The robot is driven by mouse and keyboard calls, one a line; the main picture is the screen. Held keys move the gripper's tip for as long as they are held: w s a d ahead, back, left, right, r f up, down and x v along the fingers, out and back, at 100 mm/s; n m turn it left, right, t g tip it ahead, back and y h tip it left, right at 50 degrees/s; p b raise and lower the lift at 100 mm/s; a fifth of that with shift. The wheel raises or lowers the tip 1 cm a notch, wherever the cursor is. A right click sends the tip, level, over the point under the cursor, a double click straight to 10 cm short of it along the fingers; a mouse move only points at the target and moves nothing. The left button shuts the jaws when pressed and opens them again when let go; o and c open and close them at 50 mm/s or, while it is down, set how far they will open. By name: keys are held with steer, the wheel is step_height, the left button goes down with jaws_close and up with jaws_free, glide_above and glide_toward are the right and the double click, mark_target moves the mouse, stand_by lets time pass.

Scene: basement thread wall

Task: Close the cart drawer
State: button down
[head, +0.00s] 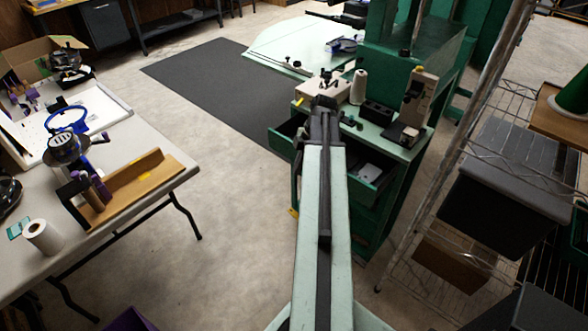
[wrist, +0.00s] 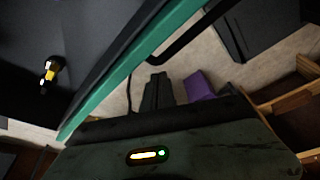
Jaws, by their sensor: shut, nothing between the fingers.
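The cart (head: 412,150) is green with a pale green top and stands right of the picture's middle in the head view. Its drawer (head: 376,187) is open, pulled out toward me, with a pale item lying inside. My arm crosses in front and hides the drawer's middle. My gripper (head: 325,104) is shut and empty, over the drawer and close to the cart top's front edge. I cannot tell whether it touches the cart. In the wrist view a green edge runs diagonally close by; I cannot tell which part of the cart it is.
A wire shelf (head: 455,165) with dark bins stands close on the right. A white work table (head: 150,185) with tools and a paper roll (head: 42,237) is on the left. Bare concrete floor (head: 230,220) lies between table and cart. A dark mat (head: 215,85) lies behind.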

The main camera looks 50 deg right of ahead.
steer(key=shift+s+d+r, duration=0.15)
steer(key=shift+s+d, duration=0.25)
steer(key=shift+d, duration=0.25)
steer(key=d, duration=1.2)
steer(key=shift+d, duration=0.4)
steer(key=shift+a, duration=0.1)
